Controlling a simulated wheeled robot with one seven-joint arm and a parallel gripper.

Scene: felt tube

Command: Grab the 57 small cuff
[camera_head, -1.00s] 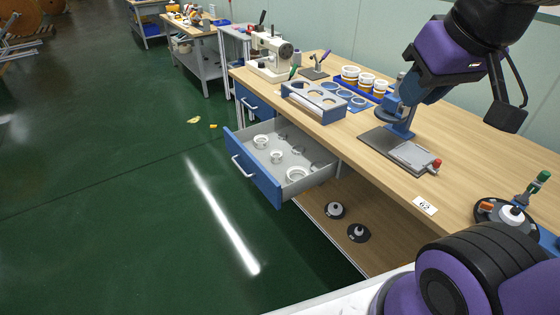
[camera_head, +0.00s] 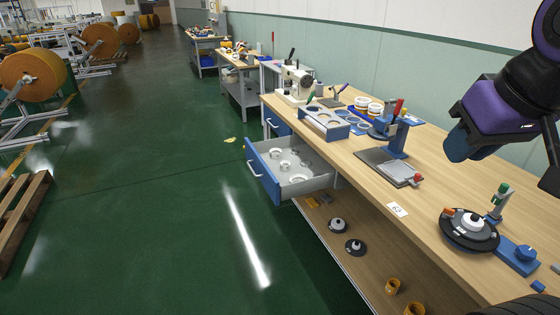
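White ring-shaped cuffs of different sizes lie in an open grey drawer with a blue front (camera_head: 262,172). One smaller cuff (camera_head: 284,165) lies near the middle and a larger one (camera_head: 296,180) toward the near end. No 57 can be read on any of them. My gripper (camera_head: 505,115) hangs over the right part of the workbench, well apart from the drawer.
The wooden workbench (camera_head: 420,205) carries a sewing machine (camera_head: 295,82), a blue-grey holder (camera_head: 325,124), a press (camera_head: 392,150), a label 62 (camera_head: 397,209) and a round black fixture (camera_head: 468,230). Black discs and orange rings lie on the lower shelf. The green floor left of the drawer is clear.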

